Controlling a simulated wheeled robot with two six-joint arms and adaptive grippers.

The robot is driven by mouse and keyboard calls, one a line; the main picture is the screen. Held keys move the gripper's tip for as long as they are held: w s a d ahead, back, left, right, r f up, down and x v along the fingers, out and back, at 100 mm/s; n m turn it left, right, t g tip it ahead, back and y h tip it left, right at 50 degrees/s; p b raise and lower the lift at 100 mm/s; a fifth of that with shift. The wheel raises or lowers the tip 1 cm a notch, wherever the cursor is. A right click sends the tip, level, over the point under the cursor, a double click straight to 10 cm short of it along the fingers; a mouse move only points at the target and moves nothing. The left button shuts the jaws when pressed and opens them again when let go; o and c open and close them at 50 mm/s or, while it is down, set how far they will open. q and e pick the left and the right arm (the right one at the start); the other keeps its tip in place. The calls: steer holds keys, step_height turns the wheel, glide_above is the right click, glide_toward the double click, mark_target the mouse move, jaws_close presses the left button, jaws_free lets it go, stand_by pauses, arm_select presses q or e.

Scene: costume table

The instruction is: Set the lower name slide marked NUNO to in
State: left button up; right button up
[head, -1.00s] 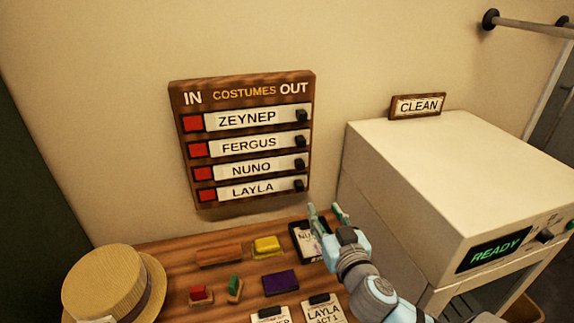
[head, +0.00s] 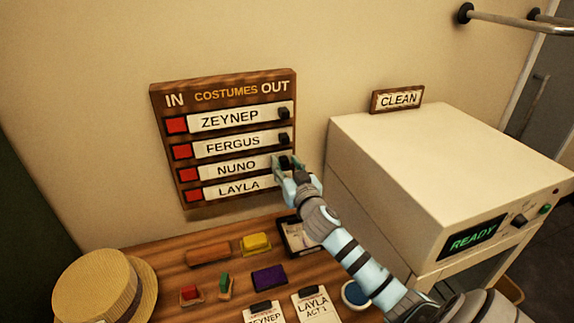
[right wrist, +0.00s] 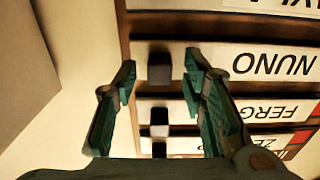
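The costume board (head: 222,202) hangs on the wall with IN at left and OUT at right. The NUNO slide (head: 236,167) is the third row down; its black knob (head: 285,162) is at the OUT end, and a red patch shows at the IN end. In the right wrist view the board is upside down, with the NUNO slide (right wrist: 270,63) and its knob (right wrist: 159,68). My right gripper (head: 287,163) is at that knob. In the wrist view its open fingers (right wrist: 158,75) are on either side of the knob, with gaps visible. My left gripper is not in view.
ZEYNEP (head: 230,119), FERGUS (head: 232,145) and LAYLA (head: 238,187) slides also have knobs at the OUT end where visible. Below are a wooden table (head: 172,281) with a straw hat (head: 98,285) and small items. A cream machine (head: 440,150) stands at right.

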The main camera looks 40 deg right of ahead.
mark_target(261, 162)
steer(key=shift+s, duration=0.1)
steer(key=shift+c, duration=0.4)
jaws_close()
steer(key=shift+a, duration=0.1)
steer(key=a, duration=0.1)
steer(key=w+a, duration=0.1)
steer(key=a, duration=0.1)
steer(key=w+a, duration=0.1)
steer(key=a, duration=0.1)
steer(key=shift+a, duration=0.15)
steer(key=shift+c, duration=1.8)
jaws_free()
steer(key=shift+o, duration=2.2)
steer(key=shift+w+a, duration=0.15)
